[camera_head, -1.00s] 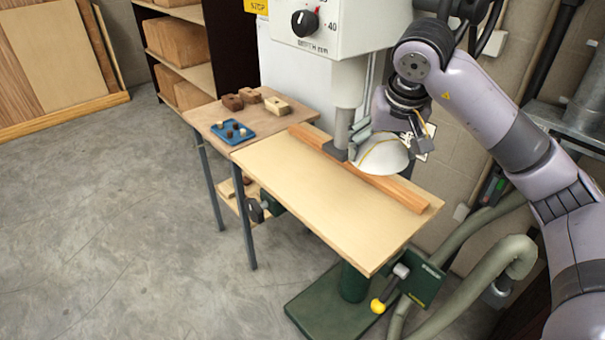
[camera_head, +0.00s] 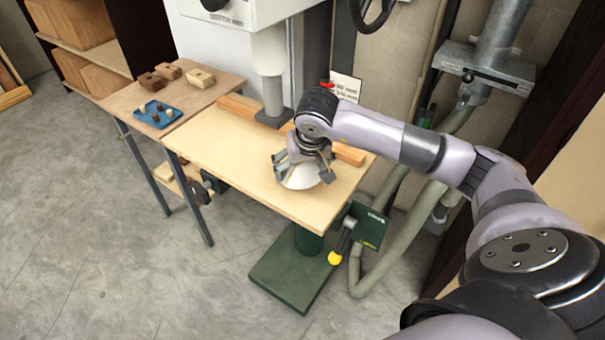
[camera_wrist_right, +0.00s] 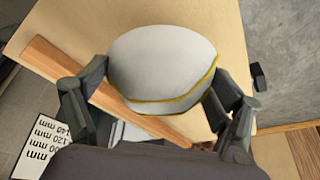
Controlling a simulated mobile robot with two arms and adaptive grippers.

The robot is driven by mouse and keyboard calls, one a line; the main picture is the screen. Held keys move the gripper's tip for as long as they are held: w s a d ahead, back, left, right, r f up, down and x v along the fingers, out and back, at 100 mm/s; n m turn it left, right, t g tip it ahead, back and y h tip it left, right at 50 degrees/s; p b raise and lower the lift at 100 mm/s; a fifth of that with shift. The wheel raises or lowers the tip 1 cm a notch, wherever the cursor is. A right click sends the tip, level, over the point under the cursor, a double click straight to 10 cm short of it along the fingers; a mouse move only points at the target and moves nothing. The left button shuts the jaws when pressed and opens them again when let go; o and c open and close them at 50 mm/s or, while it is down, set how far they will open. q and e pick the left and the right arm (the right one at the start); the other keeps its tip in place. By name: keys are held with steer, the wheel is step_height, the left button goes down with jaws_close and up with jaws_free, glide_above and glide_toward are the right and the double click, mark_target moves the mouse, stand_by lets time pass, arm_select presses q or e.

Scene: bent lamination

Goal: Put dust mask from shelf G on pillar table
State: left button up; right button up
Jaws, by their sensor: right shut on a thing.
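The white dust mask (camera_head: 304,176) with a yellow strap is at the right part of the pillar drill's wooden table (camera_head: 228,164). My right gripper (camera_head: 303,168) is above the mask and shut on it. In the right wrist view the mask (camera_wrist_right: 162,68) sits between the two fingers of my right gripper (camera_wrist_right: 158,100), over the tabletop (camera_wrist_right: 85,25). I cannot tell for sure whether the mask touches the table. My left gripper is not in view.
A wooden fence (camera_head: 235,109) runs along the table's back, and the drill column (camera_head: 270,75) rises behind it. A side table (camera_head: 190,98) at left holds a blue tray (camera_head: 157,114) and wooden blocks (camera_head: 168,71). The table's front left is clear.

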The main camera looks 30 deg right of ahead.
step_height(320, 180, down, 3)
steer(key=shift+f+p, duration=0.2)
steer(key=shift+p, duration=0.3)
steer(key=shift+f, duration=0.4)
steer(key=o, duration=0.8)
steer(key=shift+r, duration=0.2)
